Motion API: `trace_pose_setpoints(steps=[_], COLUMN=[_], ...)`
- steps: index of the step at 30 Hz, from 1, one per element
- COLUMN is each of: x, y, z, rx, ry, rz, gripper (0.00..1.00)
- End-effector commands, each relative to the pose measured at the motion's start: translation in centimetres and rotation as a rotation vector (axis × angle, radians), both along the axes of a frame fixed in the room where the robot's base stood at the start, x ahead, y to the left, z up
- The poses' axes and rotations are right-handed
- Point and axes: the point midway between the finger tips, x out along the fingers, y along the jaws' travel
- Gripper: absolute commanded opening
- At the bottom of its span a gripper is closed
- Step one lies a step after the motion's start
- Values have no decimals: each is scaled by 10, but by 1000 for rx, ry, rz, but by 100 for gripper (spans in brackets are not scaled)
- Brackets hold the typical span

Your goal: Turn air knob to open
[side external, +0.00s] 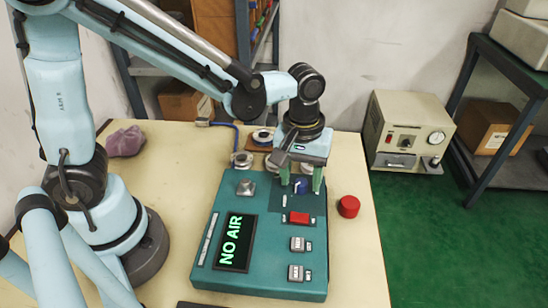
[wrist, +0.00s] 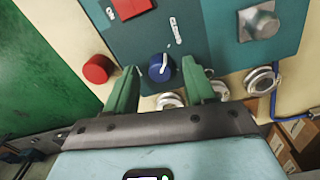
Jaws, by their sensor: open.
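The air knob (side external: 300,187) is a round blue knob with a white mark, at the far end of the teal control panel (side external: 270,190). In the wrist view the knob (wrist: 161,67) lies between the two green fingers, a little beyond their tips. My gripper (side external: 303,186) is open above the knob. In the wrist view my gripper (wrist: 160,72) shows a gap on both sides of the knob, and I see no contact. The panel's display (side external: 235,240) reads "NO AIR" in green letters.
A red round object (side external: 348,206) stands right of the panel. Several metal rings (wrist: 262,80) lie behind the panel. A beige box (side external: 408,130) with a gauge stands at the back right.

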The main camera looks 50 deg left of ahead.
Motion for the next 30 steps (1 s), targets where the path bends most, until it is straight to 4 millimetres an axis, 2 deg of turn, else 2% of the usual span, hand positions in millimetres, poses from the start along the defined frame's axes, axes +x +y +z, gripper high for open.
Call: trace_pose_setpoints(steps=[13, 23, 30], x=[0, 0, 0], y=[0, 0, 0], z=[-7, -6, -6], rx=[0, 0, 0], ry=[0, 0, 0], rz=[0, 0, -14], gripper=[53, 2, 0])
